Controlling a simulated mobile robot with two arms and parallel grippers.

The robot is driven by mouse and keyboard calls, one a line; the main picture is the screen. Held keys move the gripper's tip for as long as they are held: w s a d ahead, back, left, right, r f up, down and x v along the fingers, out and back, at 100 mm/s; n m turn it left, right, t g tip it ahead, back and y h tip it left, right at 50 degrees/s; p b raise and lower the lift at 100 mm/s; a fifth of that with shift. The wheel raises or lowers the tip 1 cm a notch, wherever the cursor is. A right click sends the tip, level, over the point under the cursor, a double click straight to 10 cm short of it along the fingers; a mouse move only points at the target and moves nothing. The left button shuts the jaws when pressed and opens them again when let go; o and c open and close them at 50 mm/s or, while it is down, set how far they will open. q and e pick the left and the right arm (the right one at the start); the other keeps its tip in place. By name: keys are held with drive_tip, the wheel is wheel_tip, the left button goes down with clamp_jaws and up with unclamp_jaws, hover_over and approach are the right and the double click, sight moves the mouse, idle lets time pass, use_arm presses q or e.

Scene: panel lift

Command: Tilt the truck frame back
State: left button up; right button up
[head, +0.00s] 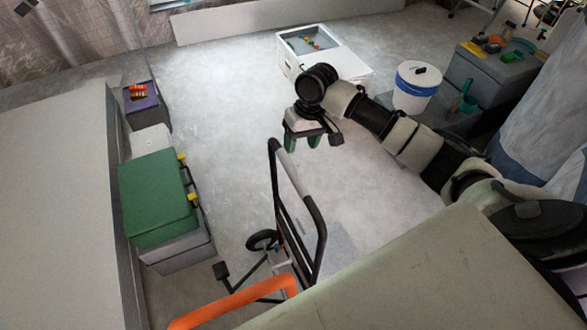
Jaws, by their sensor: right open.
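The truck frame (314,219) is a black tubular frame with a pale grey sleeve on its top bar. It stands in the lower middle of the head view, with a black wheel (262,240) at its foot. My right gripper (302,145) has green fingers spread apart and pointing down. It is empty and appears just above the sleeved top bar in the picture; I cannot tell the gap in depth. My left gripper is not in view.
A green case (157,197) sits on grey boxes at left, beside a large pale panel (55,215). A white bin (324,58) and a white bucket (417,85) stand behind. A pale flat surface (400,275) fills the lower right. Floor between is clear.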

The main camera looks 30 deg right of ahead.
sight(293, 170)
drive_tip(key=f, duration=0.3)
drive_tip(key=a+f+p, duration=0.1)
drive_tip(key=f, duration=0.3)
drive_tip(key=a+f, duration=0.1)
drive_tip(key=f, duration=0.2)
drive_tip(key=shift+f, duration=0.15)
drive_tip(key=shift+w+a, duration=0.1)
drive_tip(key=shift+a, duration=0.05)
clamp_jaws()
